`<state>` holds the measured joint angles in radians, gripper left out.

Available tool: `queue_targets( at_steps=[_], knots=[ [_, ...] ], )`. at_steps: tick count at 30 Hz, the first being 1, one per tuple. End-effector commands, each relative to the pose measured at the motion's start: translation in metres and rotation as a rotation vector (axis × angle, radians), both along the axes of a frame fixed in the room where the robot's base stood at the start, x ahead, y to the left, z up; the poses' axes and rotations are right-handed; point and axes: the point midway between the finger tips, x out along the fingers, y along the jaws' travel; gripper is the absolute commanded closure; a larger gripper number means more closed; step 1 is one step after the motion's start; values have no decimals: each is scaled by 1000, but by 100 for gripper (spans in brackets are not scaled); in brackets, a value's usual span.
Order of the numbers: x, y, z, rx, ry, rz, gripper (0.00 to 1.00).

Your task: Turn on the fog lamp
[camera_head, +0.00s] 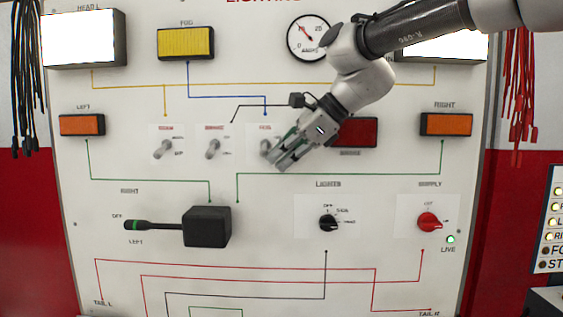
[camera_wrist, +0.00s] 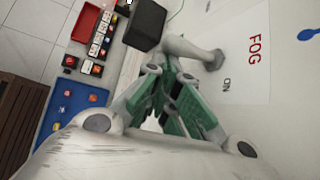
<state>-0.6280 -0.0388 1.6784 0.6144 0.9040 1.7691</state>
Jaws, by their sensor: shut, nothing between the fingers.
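The fog lamp (camera_head: 186,43) is a yellow rectangle at the top left of the white panel, without the white glare of the headlamps. The fog toggle switch (camera_head: 265,147) is the rightmost of three grey levers, partly hidden by my gripper (camera_head: 281,161). In the wrist view, its lever (camera_wrist: 200,50) stands out from a plate marked FOG and ON. My gripper (camera_wrist: 168,88) is shut and empty, its green-padded fingers close beside the lever. I cannot tell whether they touch it, nor surely which way the lever is set.
Two similar toggles, one at far left (camera_head: 163,149) and a middle one (camera_head: 212,148), stand to the left. Below are a black stalk box (camera_head: 207,226), a black lights knob (camera_head: 328,223) and a red supply knob (camera_head: 429,222). The green live light (camera_head: 450,239) glows. Both headlamps (camera_head: 84,39) glow white.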

Motion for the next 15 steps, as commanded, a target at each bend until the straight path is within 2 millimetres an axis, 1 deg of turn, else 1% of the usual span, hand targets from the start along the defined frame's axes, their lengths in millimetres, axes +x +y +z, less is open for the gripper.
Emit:
queue_targets(
  at_steps=[5, 11, 15],
  knots=[
    [0, 0, 6, -6, 124, 0, 100],
    [-5, 0, 14, -6, 117, 1, 100],
    [-4, 0, 13, -7, 117, 0, 100]
  ],
)
